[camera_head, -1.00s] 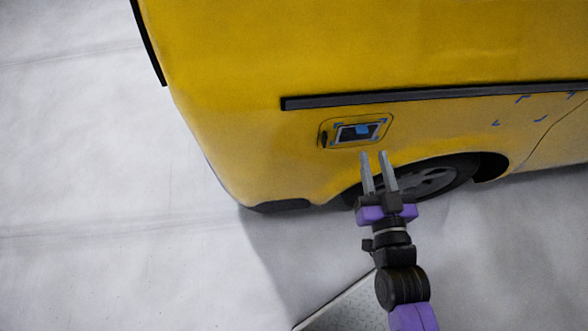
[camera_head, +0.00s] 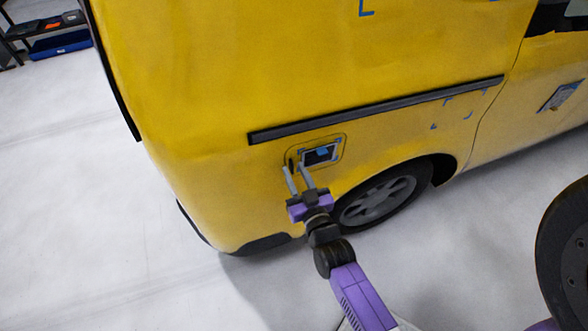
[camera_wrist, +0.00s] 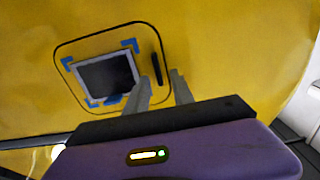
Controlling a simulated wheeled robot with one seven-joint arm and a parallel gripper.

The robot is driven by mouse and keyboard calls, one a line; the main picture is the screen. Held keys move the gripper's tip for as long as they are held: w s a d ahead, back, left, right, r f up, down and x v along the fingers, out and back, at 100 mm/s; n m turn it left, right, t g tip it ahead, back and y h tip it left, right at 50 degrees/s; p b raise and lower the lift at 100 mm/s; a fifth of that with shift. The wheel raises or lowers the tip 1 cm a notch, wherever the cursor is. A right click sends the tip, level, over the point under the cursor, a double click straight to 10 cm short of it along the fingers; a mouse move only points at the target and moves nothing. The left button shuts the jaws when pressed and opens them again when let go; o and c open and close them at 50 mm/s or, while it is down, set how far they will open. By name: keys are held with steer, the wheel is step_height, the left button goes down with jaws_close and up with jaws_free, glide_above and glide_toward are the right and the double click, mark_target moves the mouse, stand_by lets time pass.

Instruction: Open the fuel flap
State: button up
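The fuel flap (camera_head: 335,143) is a rounded rectangle outlined in black on the yellow van's side. It lies flush, above the rear wheel, and also shows in the wrist view (camera_wrist: 138,45). A white-edged dark label (camera_wrist: 106,77) with blue tape corners sits on it. A narrow dark handle or slot (camera_wrist: 157,70) is near one end of the flap. My gripper (camera_head: 295,169) is open, with its two grey fingers pointing at that end. In the wrist view, the fingertips (camera_wrist: 162,76) appear either side of the dark handle's lower end; contact cannot be told.
A black trim strip (camera_head: 375,110) runs above the flap. The rear wheel (camera_head: 378,202) is below right of it. A dark round object (camera_head: 566,255) is at the right edge. A shelf with a blue bin (camera_head: 60,44) stands far left. The pale floor at left is clear.

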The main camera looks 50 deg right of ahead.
steer(key=shift+w+d, duration=0.25)
steer(key=shift+w, duration=0.05)
jaws_close()
stand_by(1.3)
